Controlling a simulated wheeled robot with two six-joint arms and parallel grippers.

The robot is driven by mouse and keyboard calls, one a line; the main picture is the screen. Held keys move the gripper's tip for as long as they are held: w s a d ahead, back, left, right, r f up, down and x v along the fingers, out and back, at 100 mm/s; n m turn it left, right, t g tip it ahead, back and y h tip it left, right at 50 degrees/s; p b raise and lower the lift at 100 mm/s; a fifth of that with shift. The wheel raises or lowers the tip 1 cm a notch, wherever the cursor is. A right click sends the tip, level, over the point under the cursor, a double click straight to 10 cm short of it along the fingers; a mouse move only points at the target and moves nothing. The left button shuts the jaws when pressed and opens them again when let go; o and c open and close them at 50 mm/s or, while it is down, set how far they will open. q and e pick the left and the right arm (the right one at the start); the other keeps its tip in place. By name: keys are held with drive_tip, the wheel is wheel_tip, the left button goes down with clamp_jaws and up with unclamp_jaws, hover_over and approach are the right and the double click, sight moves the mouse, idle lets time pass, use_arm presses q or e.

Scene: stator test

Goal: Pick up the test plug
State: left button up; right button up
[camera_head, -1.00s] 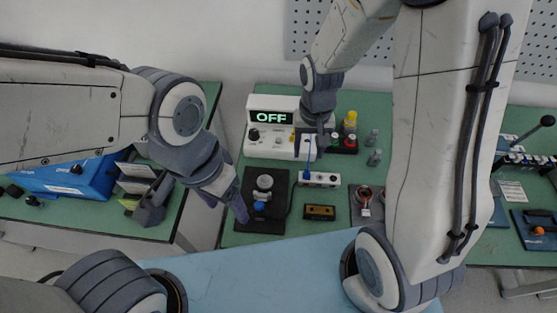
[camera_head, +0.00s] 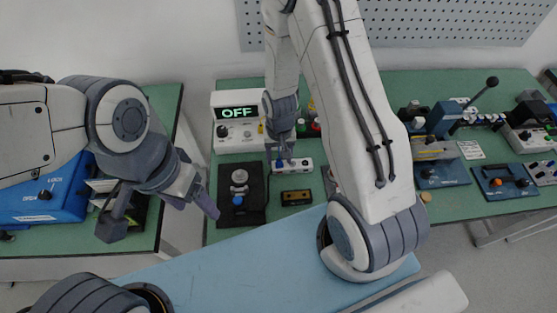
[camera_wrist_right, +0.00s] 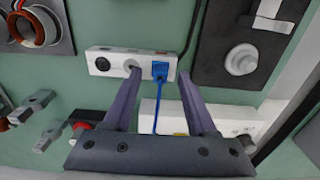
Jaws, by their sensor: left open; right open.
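A blue test plug (camera_wrist_right: 160,70) with a thin blue cable sits at one end of a white socket strip (camera_wrist_right: 112,62) in the right wrist view. My right gripper (camera_wrist_right: 158,76) is open, its two fingers either side of the plug in that view and apart from it. In the head view my right gripper (camera_head: 281,160) points down over the left part of the strip (camera_head: 303,164) and mostly hides the plug. My left gripper (camera_head: 160,220) is open and empty in front of the left table's right edge.
A white tester reading OFF (camera_head: 236,112) stands behind the strip. A black fixture (camera_head: 256,183) with a blue knob is left of it, a small black and yellow block (camera_head: 296,197) in front. A blue box (camera_head: 50,192) is on the left table.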

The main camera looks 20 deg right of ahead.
drive_tip(key=shift+f, duration=0.35)
drive_tip(key=shift+c, duration=0.3)
clamp_jaws()
drive_tip(key=shift+r, duration=0.15)
